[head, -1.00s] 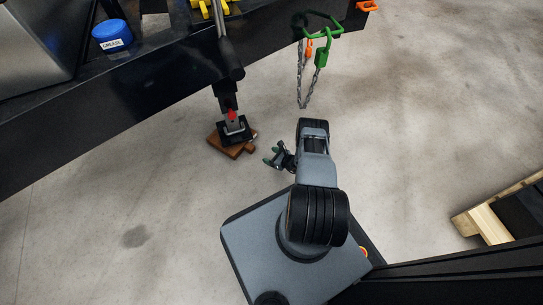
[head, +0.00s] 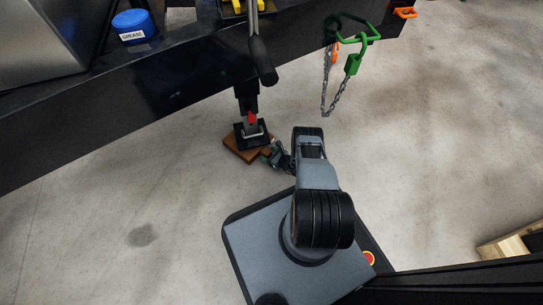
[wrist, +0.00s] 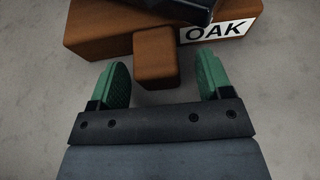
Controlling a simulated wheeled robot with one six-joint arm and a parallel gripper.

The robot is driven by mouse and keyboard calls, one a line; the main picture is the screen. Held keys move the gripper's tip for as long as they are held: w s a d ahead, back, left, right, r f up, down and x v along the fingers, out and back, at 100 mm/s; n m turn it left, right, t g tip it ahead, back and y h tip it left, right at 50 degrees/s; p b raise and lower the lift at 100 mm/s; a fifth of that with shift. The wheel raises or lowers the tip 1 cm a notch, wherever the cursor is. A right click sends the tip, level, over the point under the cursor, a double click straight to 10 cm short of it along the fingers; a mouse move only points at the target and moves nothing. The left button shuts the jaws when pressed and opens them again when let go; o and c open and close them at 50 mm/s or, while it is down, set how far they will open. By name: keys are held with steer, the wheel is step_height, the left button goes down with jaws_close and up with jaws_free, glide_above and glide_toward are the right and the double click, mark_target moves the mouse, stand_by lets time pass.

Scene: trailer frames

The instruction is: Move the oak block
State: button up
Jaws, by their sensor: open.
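The oak block (head: 236,148) is a brown wooden block on the floor, under the black foot (head: 252,131) of the jack leg. In the wrist view the block (wrist: 95,35) carries a white "OAK" label (wrist: 215,30), and a short wooden stub (wrist: 156,58) sticks out from its near side. The black foot covers part of its top. My gripper (wrist: 161,84) is open, its two green fingertips on either side of the stub, with gaps visible on both sides. In the head view my gripper (head: 274,155) is low at the block's right side.
The black trailer frame (head: 120,130) runs across the upper left, with a blue grease tub (head: 135,26) on it. The jack's handle (head: 262,62) hangs in front. A green hook with chain (head: 338,90) hangs to the right. A wooden pallet (head: 510,243) is at lower right. Open floor lies between.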

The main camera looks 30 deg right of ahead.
steer(key=shift+w+a+f, duration=0.15)
steer(key=shift+w+a, duration=0.05)
steer(key=shift+w, duration=0.15)
steer(key=shift+c, duration=0.2)
jaws_close()
stand_by(0.5)
